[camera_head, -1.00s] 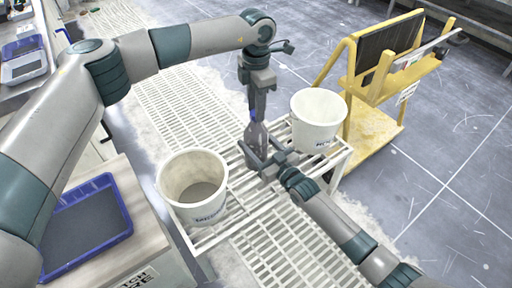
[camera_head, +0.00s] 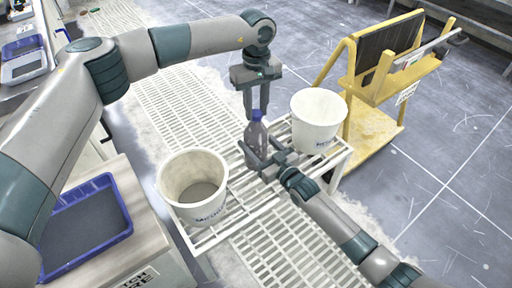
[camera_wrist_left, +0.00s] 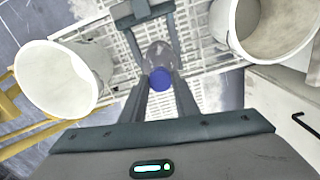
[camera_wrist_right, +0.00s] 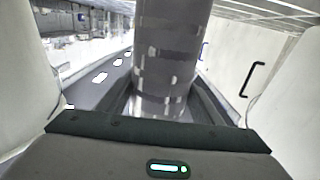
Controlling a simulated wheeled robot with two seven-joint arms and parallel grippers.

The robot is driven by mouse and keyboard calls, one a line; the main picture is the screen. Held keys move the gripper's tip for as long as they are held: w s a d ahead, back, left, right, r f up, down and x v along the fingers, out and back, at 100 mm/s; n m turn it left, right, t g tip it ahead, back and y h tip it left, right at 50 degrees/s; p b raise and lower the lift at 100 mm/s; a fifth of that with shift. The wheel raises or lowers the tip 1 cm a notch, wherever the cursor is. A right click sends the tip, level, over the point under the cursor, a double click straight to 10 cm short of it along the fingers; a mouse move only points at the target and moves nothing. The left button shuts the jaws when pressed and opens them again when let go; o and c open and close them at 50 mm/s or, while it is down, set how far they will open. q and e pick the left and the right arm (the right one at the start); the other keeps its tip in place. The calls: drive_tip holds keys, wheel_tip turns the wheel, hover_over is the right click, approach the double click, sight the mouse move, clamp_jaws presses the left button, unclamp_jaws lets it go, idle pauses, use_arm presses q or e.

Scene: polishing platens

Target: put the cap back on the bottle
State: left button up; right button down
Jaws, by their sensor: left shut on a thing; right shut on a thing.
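The clear grey-tinted bottle (camera_head: 257,135) stands upright between the two white buckets, low over the white slatted rack. My right gripper (camera_head: 259,160) is shut around its lower body; the bottle (camera_wrist_right: 165,60) fills the middle of the right wrist view. The blue cap (camera_head: 257,116) is at the top of the bottle. My left gripper (camera_head: 256,107) points straight down from above, shut on the cap. In the left wrist view the cap (camera_wrist_left: 160,79) sits between the fingertips, in line with the bottle (camera_wrist_left: 158,55). I cannot tell how tightly it is seated.
A white bucket with grey contents (camera_head: 193,205) stands on the rack (camera_head: 235,212) at left, and another white bucket (camera_head: 318,118) at right, close to my grippers. A blue tray (camera_head: 128,228) lies on the bench at left. A yellow cart (camera_head: 362,125) stands behind.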

use_arm(q)
drive_tip(key=m, duration=0.4)
drive_tip(key=o, duration=1.2)
drive_tip(key=shift+c, duration=0.2)
drive_tip(key=shift+r, duration=0.1)
drive_tip(key=shift+r, duration=2.2)
